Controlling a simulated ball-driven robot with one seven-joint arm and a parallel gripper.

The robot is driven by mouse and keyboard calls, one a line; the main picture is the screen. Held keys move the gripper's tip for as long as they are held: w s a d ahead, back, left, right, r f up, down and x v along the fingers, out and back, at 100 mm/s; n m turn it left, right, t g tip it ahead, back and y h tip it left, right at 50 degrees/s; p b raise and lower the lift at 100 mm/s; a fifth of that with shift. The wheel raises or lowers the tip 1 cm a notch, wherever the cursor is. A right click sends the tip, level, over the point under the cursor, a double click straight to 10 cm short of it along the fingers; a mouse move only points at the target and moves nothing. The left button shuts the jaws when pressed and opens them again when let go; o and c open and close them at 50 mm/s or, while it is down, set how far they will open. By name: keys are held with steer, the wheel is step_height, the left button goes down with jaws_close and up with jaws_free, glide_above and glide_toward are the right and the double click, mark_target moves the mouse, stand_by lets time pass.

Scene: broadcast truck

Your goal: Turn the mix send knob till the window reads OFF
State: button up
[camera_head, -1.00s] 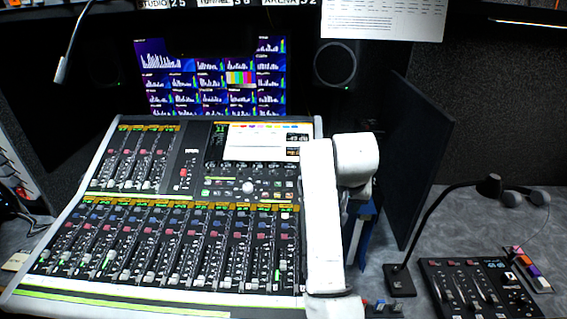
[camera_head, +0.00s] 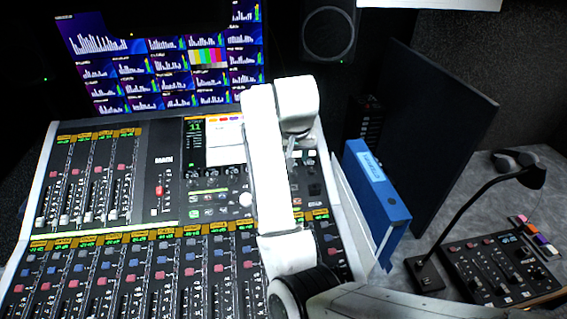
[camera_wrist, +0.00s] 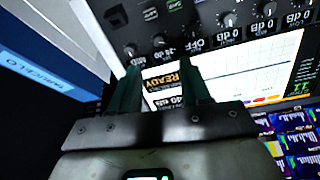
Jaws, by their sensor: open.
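The mixing console (camera_head: 140,232) fills the lower left of the head view, with my white arm across its right part. In the wrist view, the two dark green fingers of my gripper (camera_wrist: 158,84) are apart and empty, pointing at the console's control strip. A row of dark knobs (camera_wrist: 229,19) with small labels or windows lies beyond the fingertips. I cannot tell which knob is the mix send knob. No contact is clear.
A blue binder (camera_head: 376,195) stands close to the console's right edge; it also shows in the wrist view (camera_wrist: 40,88). A dark upright panel (camera_head: 448,135), a bent lamp (camera_head: 470,205) and a small control box (camera_head: 503,268) are further right. Monitors (camera_head: 165,55) stand behind.

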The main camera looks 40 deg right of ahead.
steer(key=x, duration=1)
steer(key=shift+f+p, duration=0.1)
steer(key=shift+p, duration=0.25)
steer(key=shift+c, duration=0.5)
jaws_close()
